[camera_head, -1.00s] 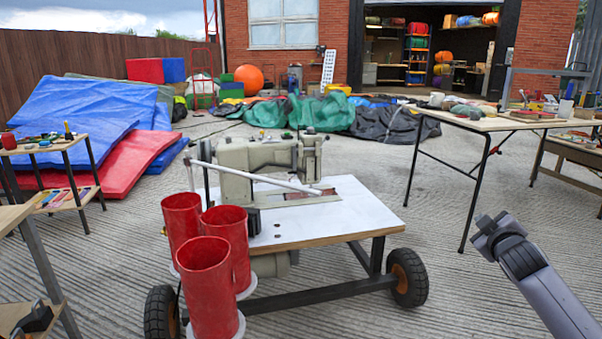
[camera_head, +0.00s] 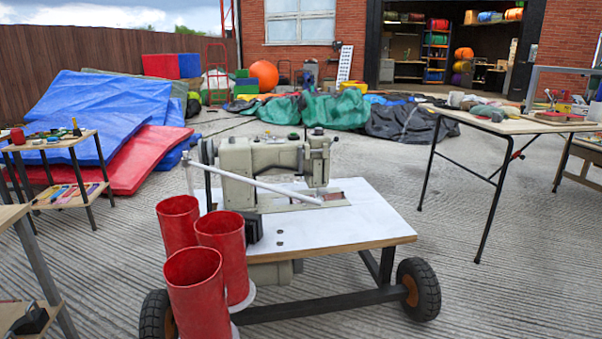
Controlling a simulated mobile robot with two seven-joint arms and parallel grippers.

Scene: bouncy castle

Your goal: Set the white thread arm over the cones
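The white thread arm (camera_head: 258,182) is a thin rod on a short upright post at the left end of the sewing machine. It slants down to the right across the front of the machine, its free end over the white table top (camera_head: 350,222). The red cones are three upright red cylinders: a back one (camera_head: 178,224), a middle one (camera_head: 226,250) and a front one (camera_head: 197,298), clustered at the table's left end. The arm is not over them. The beige sewing machine (camera_head: 240,160) stands on the wheeled table. Neither of my grippers is in view.
A folding table (camera_head: 500,124) with loose items stands at right. A small tool shelf (camera_head: 55,150) is at left, with another bench edge (camera_head: 12,216) nearer. Blue and red mats (camera_head: 95,115) lie behind. The concrete at right front is clear.

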